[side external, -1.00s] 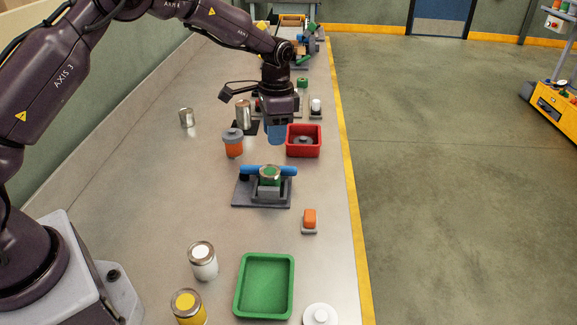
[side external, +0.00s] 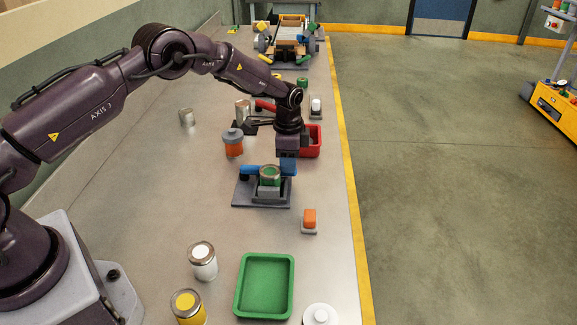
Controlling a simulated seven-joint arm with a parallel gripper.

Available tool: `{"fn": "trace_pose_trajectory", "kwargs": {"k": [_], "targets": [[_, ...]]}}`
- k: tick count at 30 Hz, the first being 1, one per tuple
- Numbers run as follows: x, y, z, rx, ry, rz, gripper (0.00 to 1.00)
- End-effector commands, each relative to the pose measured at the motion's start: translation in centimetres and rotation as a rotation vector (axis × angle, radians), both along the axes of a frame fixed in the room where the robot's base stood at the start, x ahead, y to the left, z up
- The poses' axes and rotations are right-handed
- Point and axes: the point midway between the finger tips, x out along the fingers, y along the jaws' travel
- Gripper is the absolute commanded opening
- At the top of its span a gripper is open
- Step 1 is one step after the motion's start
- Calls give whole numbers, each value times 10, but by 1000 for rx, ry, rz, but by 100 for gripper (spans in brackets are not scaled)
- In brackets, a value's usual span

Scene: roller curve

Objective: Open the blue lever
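The blue lever (side external: 250,170) lies crosswise on a dark grey base plate (side external: 243,197), behind a can with a green top (side external: 270,170) that stands at a grey block. Its left end shows clearly. My gripper (side external: 288,167), with blue fingers, points down at the lever's right end and covers it from this view. Fingers and lever are a similar blue, so I cannot tell whether they touch or how far apart the fingers are.
A red bin (side external: 313,142) is just behind my gripper, and an orange jar with a grey lid (side external: 233,143) is behind left. A green tray (side external: 264,287) and cans (side external: 202,262) are nearer the camera. Bare table lies left.

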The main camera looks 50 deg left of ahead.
Motion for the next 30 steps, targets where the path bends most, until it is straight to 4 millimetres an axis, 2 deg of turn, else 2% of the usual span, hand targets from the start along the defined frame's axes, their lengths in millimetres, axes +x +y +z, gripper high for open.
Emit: {"fn": "trace_pose_trajectory", "kwargs": {"k": [1,6,15,17,19,20,30], "targets": [[0,0,-8,0,3,0,32],[0,0,-20,1,-1,-1,32],[0,0,-21,0,-1,0,32],[0,0,-21,0,-1,0,20],[0,0,-21,1,-1,0,4],[0,0,-21,1,-1,0,0],[3,3,-21,1,-1,28,0]]}}
